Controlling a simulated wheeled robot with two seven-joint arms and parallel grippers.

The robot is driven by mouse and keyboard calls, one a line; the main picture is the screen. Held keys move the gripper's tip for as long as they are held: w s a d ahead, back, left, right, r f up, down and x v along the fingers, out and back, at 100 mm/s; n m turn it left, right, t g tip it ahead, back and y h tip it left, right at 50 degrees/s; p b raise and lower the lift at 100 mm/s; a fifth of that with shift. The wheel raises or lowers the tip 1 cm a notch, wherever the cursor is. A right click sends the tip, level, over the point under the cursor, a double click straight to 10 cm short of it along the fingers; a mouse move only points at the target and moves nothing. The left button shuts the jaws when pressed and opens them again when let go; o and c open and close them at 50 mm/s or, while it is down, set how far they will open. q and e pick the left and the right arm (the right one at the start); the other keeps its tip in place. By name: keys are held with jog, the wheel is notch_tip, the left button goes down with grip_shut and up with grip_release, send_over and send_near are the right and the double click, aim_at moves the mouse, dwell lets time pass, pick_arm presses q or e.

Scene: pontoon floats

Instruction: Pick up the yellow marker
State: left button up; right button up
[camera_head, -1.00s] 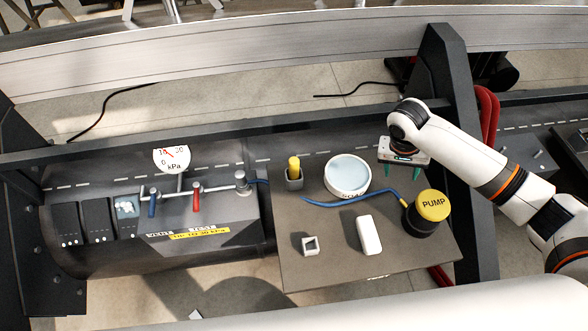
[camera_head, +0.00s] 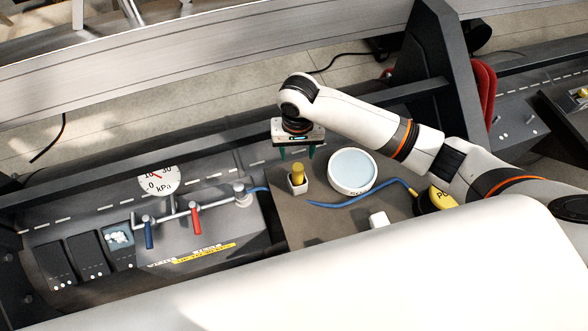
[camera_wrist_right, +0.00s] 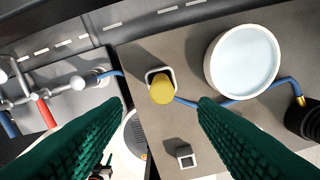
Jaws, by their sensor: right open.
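The yellow marker (camera_head: 298,171) stands upright in a small square grey holder (camera_head: 297,187) on the brown board. In the right wrist view the yellow marker (camera_wrist_right: 162,89) shows from above, its holder (camera_wrist_right: 151,75) around its base. My right gripper (camera_head: 297,154) is open and empty, just behind and above the marker in the head view. In the right wrist view its two green fingers (camera_wrist_right: 164,104) stand wide apart, with the marker in the gap between their tips. The marker does not appear touched. My left gripper is not in view.
A round white dish (camera_head: 351,172) with pale blue contents stands close right of the holder. A blue hose (camera_head: 350,200) runs past it to the pump (camera_head: 441,199). A valve manifold with a red lever (camera_head: 196,222) is at left. A large white surface (camera_head: 300,285) covers the front.

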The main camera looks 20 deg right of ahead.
aim_at(298, 166)
jog(key=shift+s+f, duration=0.2)
jog(key=shift+f, duration=1.05)
jog(key=shift+w+f, duration=0.1)
jog(key=shift+f, duration=0.2)
notch_tip(298, 166, down, 4)
jog(key=shift+d+f+p, duration=0.1)
jog(key=shift+p, duration=0.45)
jog(key=shift+f, duration=0.6)
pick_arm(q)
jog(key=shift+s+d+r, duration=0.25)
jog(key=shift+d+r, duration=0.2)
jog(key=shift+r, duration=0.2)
pick_arm(e)
jog(key=shift+c, duration=1.1)
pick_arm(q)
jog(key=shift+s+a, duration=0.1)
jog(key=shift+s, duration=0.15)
pick_arm(e)
jog(key=c, duration=0.8)
